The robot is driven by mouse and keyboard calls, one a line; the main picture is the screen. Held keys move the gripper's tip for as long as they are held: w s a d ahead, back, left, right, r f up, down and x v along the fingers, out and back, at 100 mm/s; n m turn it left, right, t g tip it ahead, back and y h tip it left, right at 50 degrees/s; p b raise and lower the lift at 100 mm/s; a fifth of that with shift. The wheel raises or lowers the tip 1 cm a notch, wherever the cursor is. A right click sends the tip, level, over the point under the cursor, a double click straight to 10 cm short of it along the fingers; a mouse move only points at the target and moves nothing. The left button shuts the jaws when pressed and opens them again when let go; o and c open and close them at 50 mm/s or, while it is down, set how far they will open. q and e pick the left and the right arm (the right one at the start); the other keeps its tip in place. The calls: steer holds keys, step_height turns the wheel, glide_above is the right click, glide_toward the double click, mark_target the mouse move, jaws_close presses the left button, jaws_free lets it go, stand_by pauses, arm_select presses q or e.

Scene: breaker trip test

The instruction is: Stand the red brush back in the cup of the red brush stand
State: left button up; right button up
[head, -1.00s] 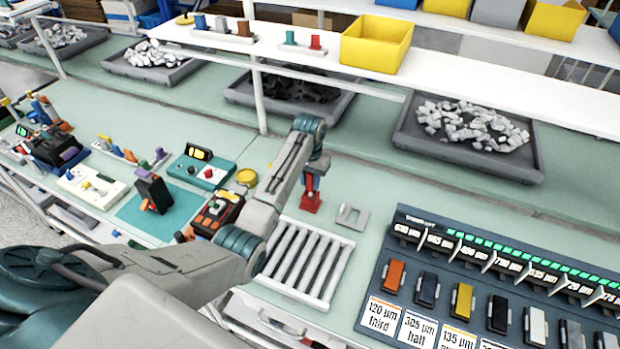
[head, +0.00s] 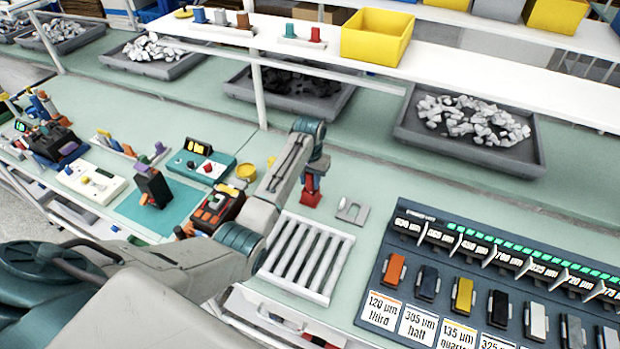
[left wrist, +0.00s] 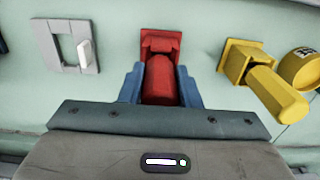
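The red brush (left wrist: 160,82) shows in the left wrist view with its handle pointing toward the camera. The red brush stand (left wrist: 160,42) is directly behind it, and the brush appears lined up with the stand's cup. How deep it sits in the cup is hidden. My left gripper (left wrist: 160,90) has its blue fingers close against both sides of the handle. In the head view the left gripper (head: 313,180) is right above the red stand (head: 310,199) on the bench. My right gripper is not in view.
A yellow brush in its stand (left wrist: 262,82) is to the right in the wrist view. A grey slotted plate (head: 352,210) lies right of the red stand. A white roller rack (head: 337,270) is in front, and a labelled block panel (head: 375,285) is at right.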

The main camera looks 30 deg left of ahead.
arm_select(q)
steer(key=o, duration=0.4)
steer(key=shift+o, duration=0.2)
steer(key=shift+r, duration=0.1)
steer(key=shift+r, duration=0.3)
step_height(320, 180, up, 8)
steer(key=b, duration=0.3)
steer(key=shift+f, duration=0.15)
steer(key=shift+r+p, duration=0.75)
steer(key=shift+r, duration=0.1)
steer(key=shift+s+r, duration=0.1)
steer(key=shift+r, duration=0.3)
